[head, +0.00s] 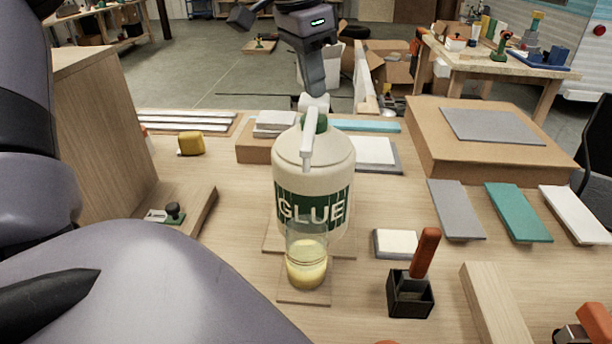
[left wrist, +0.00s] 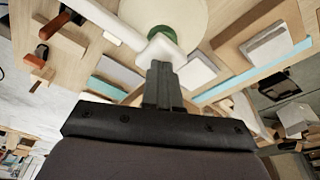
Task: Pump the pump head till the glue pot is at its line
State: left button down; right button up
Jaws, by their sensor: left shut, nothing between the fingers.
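The large cream glue jug (head: 290,160) with a green GLUE label stands upright mid-bench. Its white pump head (head: 314,103) sits above a green collar, with the spout pointing toward me. The pump head also shows in the left wrist view (left wrist: 160,47). The clear glue pot (head: 306,262) stands in front of the jug under the spout, with pale yellow glue in its lower part. I cannot make out its line clearly. My left gripper (head: 315,92) is shut and empty, fingertips pointing down at the top of the pump head; contact is unclear. My right gripper is out of view.
A black holder (head: 410,296) with an orange-handled tool stands right of the pot. A white-topped block (head: 396,243) and a wood bar (head: 495,305) lie nearby. Sample boards (head: 517,212) lie at right beside a cardboard box (head: 440,150).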

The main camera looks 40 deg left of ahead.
pick_arm(q)
jog(key=shift+f, duration=0.4)
jog(key=shift+w+p+v, duration=0.2)
jog(key=shift+p+v, duration=0.4)
jog(key=shift+v, duration=0.6)
jog(key=w+v, duration=0.1)
jog(key=v, duration=0.6)
jog(key=shift+w+d+r, duration=0.2)
jog(key=shift+d+r, duration=0.15)
jog(key=shift+r, duration=0.15)
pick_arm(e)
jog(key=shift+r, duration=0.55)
pick_arm(q)
jog(key=shift+a, duration=0.1)
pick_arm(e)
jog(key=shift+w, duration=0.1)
